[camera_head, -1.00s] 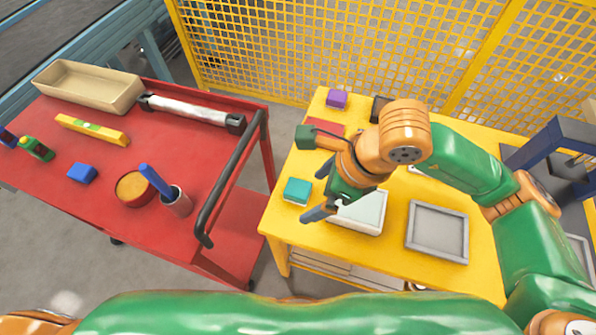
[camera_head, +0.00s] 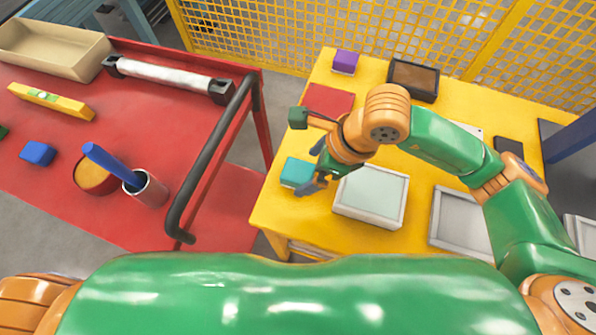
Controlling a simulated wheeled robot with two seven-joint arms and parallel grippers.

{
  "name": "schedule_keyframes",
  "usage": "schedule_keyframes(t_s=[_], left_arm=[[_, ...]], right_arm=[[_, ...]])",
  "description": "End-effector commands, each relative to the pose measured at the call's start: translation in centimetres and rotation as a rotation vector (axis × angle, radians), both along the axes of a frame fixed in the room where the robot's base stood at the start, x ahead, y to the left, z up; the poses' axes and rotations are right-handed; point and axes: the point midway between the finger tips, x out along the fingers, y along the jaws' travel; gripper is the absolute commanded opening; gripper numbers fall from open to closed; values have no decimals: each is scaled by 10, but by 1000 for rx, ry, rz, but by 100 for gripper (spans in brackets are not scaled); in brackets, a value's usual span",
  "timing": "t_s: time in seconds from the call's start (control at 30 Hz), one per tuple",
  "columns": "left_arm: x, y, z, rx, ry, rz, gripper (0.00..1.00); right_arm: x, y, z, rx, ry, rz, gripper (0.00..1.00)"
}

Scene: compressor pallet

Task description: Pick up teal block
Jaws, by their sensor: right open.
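The teal block (camera_head: 296,171) sits on the yellow table (camera_head: 285,213), near its left edge. My right gripper (camera_head: 313,168) is open, its dark fingers at the block's right side. One finger overlaps the block's lower right corner in the picture. I cannot tell whether the fingers touch the block or hang above it. My left gripper is not in view.
A white tray (camera_head: 371,194) stands just right of the block, and a grey tray (camera_head: 460,222) farther right. A red pad (camera_head: 328,101), a purple block (camera_head: 345,61) and a dark box (camera_head: 413,79) lie behind. A red cart (camera_head: 150,82) stands to the left.

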Motion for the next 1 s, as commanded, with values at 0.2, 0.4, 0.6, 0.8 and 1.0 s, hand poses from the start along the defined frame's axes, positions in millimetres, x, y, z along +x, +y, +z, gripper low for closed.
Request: schedule_keyframes(t_s=[0.2, 0.4, 0.6, 0.8, 1.0], left_arm=[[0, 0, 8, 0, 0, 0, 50], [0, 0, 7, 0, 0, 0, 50], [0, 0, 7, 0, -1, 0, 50], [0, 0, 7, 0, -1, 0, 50], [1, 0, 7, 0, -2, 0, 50]], right_arm=[[6, 11, -33, -1, 3, -1, 100], [7, 13, -36, 0, -1, 0, 100], [7, 12, -36, 0, -1, 0, 54], [7, 13, -36, 0, -1, 0, 0], [8, 12, -35, 0, -1, 0, 0]])
